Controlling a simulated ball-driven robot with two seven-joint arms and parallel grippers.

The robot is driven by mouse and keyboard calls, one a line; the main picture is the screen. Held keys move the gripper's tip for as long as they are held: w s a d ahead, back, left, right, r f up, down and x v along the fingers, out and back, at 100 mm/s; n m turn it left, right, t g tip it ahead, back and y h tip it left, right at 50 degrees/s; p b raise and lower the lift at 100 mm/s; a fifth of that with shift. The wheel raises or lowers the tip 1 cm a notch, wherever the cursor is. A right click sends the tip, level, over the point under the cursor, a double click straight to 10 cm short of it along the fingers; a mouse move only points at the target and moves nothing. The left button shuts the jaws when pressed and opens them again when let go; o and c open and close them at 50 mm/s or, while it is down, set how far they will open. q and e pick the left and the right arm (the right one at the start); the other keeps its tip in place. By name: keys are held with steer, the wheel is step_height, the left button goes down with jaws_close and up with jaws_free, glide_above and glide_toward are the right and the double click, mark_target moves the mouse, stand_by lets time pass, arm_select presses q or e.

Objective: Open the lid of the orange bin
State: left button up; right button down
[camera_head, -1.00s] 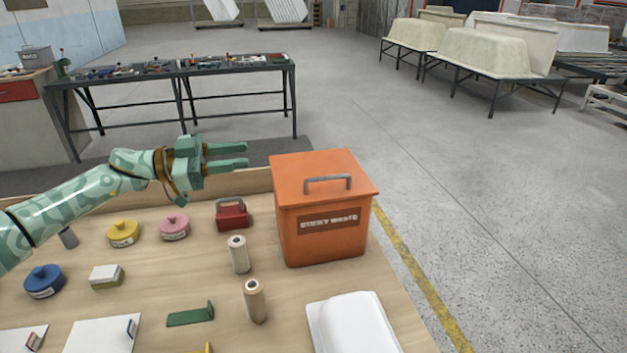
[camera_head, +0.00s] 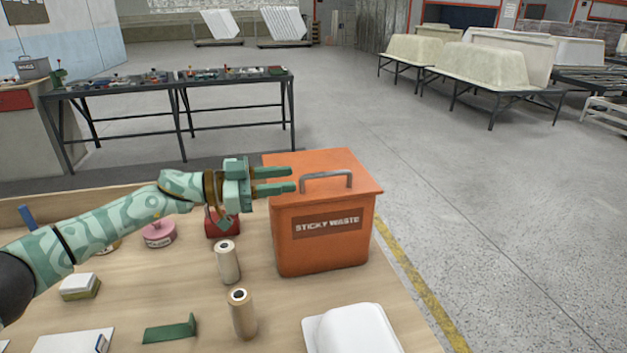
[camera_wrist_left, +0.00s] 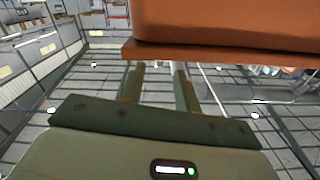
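The orange bin (camera_head: 322,252) stands on the wooden table, with a "STICKY WASTE" label on its front. Its orange lid (camera_head: 345,162) is down and carries a grey handle (camera_head: 327,175). My left gripper (camera_head: 293,180) is open, with its fingers pointing right over the lid's left edge, just left of the handle. No object shows between the fingers. In the left wrist view, the two fingers (camera_wrist_left: 157,82) are apart, and the bin (camera_wrist_left: 225,25) with its lid rim fills the top. My right gripper is in neither view.
A pink round container (camera_head: 159,235) and a red box (camera_head: 216,228) lie under my left arm. A white shell (camera_head: 352,330) lies at the table's front right.

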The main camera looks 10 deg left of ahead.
mark_target(313, 175)
arm_select(q)
steer(key=b+x, duration=0.1)
steer(key=x, duration=0.5)
steer(key=shift+w+d, duration=0.15)
steer(key=shift+d, duration=0.2)
jaws_close()
